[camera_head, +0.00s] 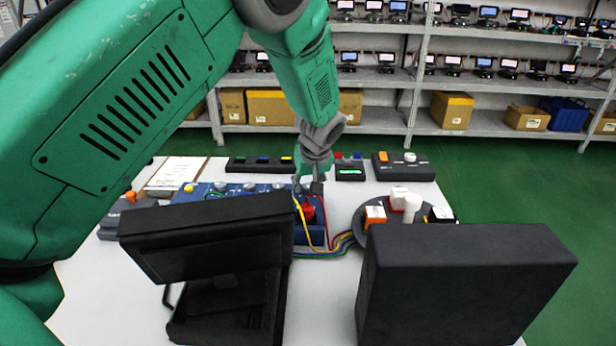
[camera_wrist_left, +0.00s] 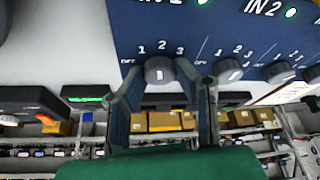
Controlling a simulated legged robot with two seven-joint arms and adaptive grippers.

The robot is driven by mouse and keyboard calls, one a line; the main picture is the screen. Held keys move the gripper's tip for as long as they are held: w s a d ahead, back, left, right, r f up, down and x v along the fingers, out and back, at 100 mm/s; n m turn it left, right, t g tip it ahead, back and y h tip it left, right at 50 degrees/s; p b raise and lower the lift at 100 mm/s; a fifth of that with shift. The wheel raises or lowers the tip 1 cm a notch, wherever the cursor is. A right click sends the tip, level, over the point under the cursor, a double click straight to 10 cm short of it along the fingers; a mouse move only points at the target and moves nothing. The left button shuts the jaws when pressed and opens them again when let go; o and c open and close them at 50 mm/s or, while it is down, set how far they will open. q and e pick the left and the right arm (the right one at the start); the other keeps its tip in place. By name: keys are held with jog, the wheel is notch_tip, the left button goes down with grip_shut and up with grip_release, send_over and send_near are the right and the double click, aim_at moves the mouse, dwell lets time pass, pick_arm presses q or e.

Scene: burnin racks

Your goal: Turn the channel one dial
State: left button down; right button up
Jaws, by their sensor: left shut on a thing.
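The blue dial panel (camera_head: 310,236) stands on the white table, partly hidden behind a black case; it also shows in the left wrist view (camera_wrist_left: 222,22). In that view, my left gripper (camera_wrist_left: 160,78) is shut on a grey dial (camera_wrist_left: 158,69) marked OFF, 1, 2, 3. The dial's white mark is near its middle; its exact setting is hard to tell. A second dial (camera_wrist_left: 227,71) sits to the right, clear of the fingers. In the head view, my left gripper (camera_head: 312,184) reaches the panel from behind, with its fingertips small and partly hidden. My right gripper is not in view.
Two black boxes (camera_head: 466,280) (camera_head: 210,240) stand at the front. A round dark holder with white and orange blocks (camera_head: 375,216) is right of the panel. Coloured cables (camera_head: 335,243) run between them. Small devices (camera_head: 403,165) line the table's back.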

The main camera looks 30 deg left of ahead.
pick_arm(q)
jog(key=m+h+p, duration=0.1)
jog(key=m+p, duration=0.1)
jog(key=m+t+p, duration=0.1)
jog(key=m+p, duration=0.1)
jog(key=m, duration=0.1)
jog(key=shift+s+m+h, duration=0.15)
jog(key=shift+m+h, duration=0.15)
jog(key=shift+h, duration=0.1)
jog(key=shift+s+f+m+t+h+p, duration=0.1)
jog(key=shift+m+t+h+p, duration=0.4)
jog(key=shift+m+p, duration=1.3)
jog(key=shift+m+h, duration=0.3)
jog(key=shift+a, duration=0.1)
jog(key=c, duration=1.3)
grip_release()
jog(key=shift+r, duration=0.2)
